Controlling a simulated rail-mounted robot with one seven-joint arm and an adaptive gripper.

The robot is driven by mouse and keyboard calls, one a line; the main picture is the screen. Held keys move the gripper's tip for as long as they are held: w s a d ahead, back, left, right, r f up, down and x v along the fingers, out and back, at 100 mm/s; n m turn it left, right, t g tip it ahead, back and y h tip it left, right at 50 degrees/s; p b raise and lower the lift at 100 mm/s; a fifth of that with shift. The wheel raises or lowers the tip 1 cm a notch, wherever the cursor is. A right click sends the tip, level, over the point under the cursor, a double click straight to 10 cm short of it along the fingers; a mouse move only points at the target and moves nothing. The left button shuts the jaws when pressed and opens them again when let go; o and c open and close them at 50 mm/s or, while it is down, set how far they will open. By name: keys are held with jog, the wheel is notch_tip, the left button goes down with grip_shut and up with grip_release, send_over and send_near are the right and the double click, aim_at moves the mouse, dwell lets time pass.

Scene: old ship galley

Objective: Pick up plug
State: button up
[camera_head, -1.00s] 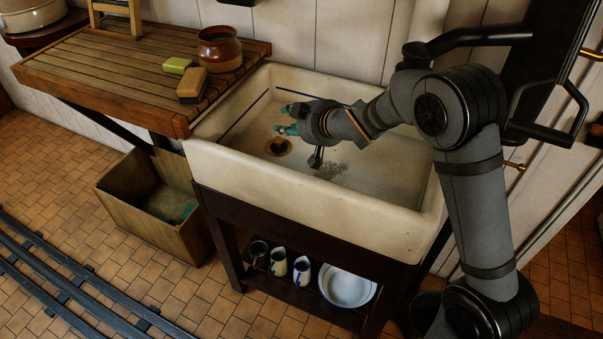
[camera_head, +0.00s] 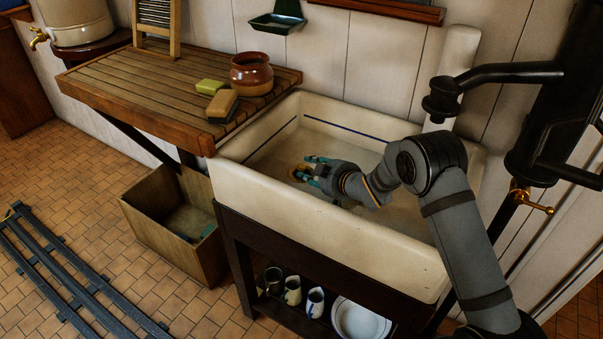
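The white sink (camera_head: 340,210) stands in the middle of the view. Its brass drain ring (camera_head: 295,171) shows on the basin floor at the left. A small dark shape sits in the ring; I cannot tell whether it is the plug or the open hole. My gripper (camera_head: 306,168), with teal fingers, is low inside the basin and points left. Its fingers are apart, on either side of the drain area as seen from here. They partly hide the drain, and I see nothing clearly held between them.
A slatted wooden drainboard (camera_head: 150,90) left of the sink holds a brown pot (camera_head: 251,75), a yellow-green block (camera_head: 212,86) and a brush or sponge (camera_head: 222,105). The sink's front wall and rim stand close to my arm. A wooden crate (camera_head: 150,235) is on the floor.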

aim_at(303, 167)
jog(key=p+x, duration=0.1)
jog(key=x, duration=0.3)
jog(key=shift+w+a+f, duration=0.1)
jog(key=shift+w+f, duration=0.05)
jog(key=shift+w, duration=0.1)
jog(key=shift+c, duration=0.4)
jog(key=c, duration=0.7)
grip_shut()
